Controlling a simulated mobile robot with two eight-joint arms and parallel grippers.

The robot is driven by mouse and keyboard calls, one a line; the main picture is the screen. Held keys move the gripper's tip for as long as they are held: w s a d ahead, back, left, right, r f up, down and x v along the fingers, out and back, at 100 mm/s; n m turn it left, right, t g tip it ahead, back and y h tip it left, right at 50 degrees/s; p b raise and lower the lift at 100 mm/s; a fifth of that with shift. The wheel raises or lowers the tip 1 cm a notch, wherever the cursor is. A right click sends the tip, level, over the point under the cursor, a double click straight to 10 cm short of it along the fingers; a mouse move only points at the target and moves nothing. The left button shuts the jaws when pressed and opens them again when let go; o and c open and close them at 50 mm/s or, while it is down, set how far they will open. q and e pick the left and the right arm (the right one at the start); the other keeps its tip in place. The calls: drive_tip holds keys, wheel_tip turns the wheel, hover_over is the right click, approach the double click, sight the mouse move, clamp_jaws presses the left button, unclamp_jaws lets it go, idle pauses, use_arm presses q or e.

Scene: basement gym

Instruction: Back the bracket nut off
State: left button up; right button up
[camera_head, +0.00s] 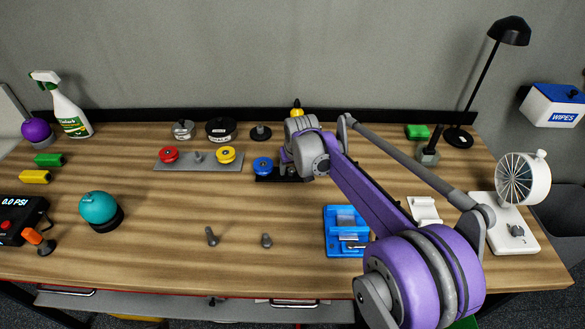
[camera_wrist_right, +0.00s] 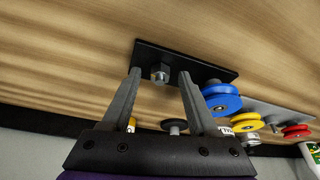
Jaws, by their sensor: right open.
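The black bracket plate (camera_wrist_right: 200,62) carries a grey metal nut (camera_wrist_right: 160,72) on a stud and a blue knob (camera_wrist_right: 222,98) beside it. In the head view the plate (camera_head: 268,179) lies mid-table with the blue knob (camera_head: 263,164) at its left. My right gripper (camera_head: 287,158) is over its right part and largely hides the nut there. In the wrist view the right gripper (camera_wrist_right: 160,74) is open, one finger on each side of the nut with gaps showing. I cannot tell whether the tips are down at nut height. My left gripper is not in view.
A grey plate (camera_head: 198,167) with red and yellow knobs lies to the left. Behind stand black and grey round weights (camera_head: 221,130). A blue tray (camera_head: 336,247) and a small fan (camera_head: 523,180) are to the right.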

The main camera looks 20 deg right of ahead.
clamp_jaws()
drive_tip(key=shift+n, duration=0.3)
drive_tip(key=n, duration=0.1)
drive_tip(key=n+y, duration=0.1)
drive_tip(key=n, duration=0.1)
drive_tip(key=n+p, duration=0.1)
drive_tip(key=shift+d+y, duration=0.3)
drive_tip(key=shift+y, duration=0.1)
drive_tip(key=shift+w+d+n+g+y+p, duration=0.1)
drive_tip(key=shift+n+g+y+p, duration=0.2)
drive_tip(key=shift+n, duration=0.75)
drive_tip(key=shift+w+n+g+y+p, duration=0.15)
drive_tip(key=shift+n+g+y, duration=0.15)
drive_tip(key=shift+n, duration=0.75)
drive_tip(key=shift+s, duration=0.1)
unclamp_jaws()
